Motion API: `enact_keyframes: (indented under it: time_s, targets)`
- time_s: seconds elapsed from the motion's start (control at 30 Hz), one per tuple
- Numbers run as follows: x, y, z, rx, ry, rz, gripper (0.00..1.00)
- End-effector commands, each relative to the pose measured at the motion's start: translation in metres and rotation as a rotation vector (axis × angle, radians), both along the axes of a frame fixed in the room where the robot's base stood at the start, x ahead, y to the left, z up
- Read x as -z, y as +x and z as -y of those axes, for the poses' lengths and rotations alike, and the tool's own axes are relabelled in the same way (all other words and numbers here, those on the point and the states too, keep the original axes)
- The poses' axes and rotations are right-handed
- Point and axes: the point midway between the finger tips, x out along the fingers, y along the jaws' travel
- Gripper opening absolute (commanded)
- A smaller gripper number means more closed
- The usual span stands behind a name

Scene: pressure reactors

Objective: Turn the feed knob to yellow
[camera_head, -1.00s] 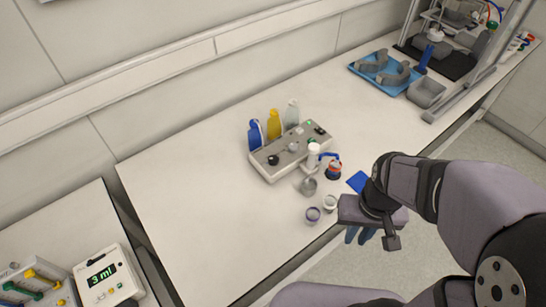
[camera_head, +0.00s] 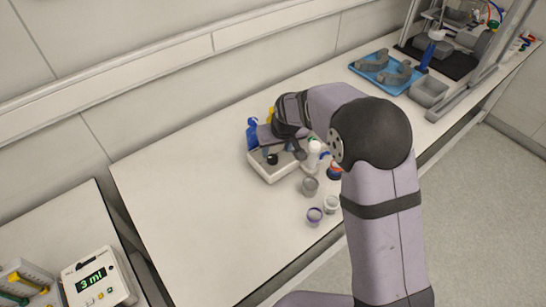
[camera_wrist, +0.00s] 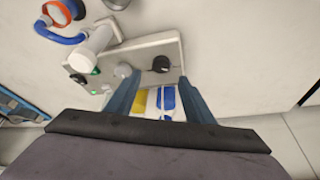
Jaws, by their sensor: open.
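A pale control box (camera_head: 280,174) stands on the bench, mostly covered by my arm in the head view. A black knob (camera_head: 272,158) sits at its left end; it also shows in the wrist view (camera_wrist: 161,64), just beyond my fingertips. No label is readable, so I cannot tell which is the feed knob. My gripper (camera_wrist: 158,80) is open and empty above the box, its fingers apart on either side of the black knob's line, not visibly touching it.
A blue bottle (camera_head: 252,132) and a yellow bottle (camera_wrist: 140,102) stand behind the box. A white dispenser with blue tube (camera_wrist: 92,48) is close to the box. Small cups (camera_head: 314,215) stand in front. The bench's left part is clear.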

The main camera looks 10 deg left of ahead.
Motion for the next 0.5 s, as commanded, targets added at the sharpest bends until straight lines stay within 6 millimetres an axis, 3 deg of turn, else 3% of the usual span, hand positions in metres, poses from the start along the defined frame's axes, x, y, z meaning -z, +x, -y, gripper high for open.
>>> enact_keyframes:
  time_s: [0.27,0.5]
  targets:
    - [0.004,0.004,-0.004,-0.005,0.002,0.005,0.48]
    - [0.023,0.01,-0.007,-0.004,0.001,0.002,0.48]
